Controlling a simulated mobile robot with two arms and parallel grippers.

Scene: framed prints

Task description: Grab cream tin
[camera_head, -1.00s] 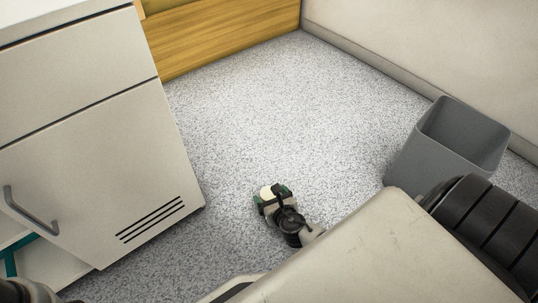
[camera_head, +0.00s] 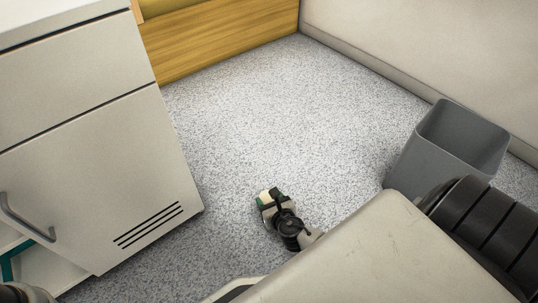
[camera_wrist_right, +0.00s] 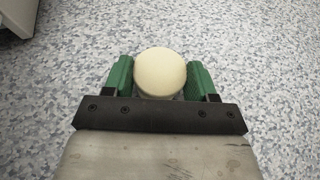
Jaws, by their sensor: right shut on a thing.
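The cream tin (camera_wrist_right: 160,72) is a round, pale cream object with a smooth top in the right wrist view. It sits between the two green finger pads of my right gripper (camera_wrist_right: 160,84), which is shut on it, one pad on each side. In the head view the right gripper (camera_head: 266,199) is low over the speckled floor, and only a small pale part of the tin (camera_head: 265,194) shows beside it. Whether the tin touches the floor is hard to tell. My left gripper is not in view.
A white cabinet (camera_head: 85,155) with a grey handle stands at the left. A grey bin (camera_head: 440,150) stands at the right by the wall. A wooden panel (camera_head: 220,40) is at the back. The speckled floor (camera_head: 285,115) between them is clear.

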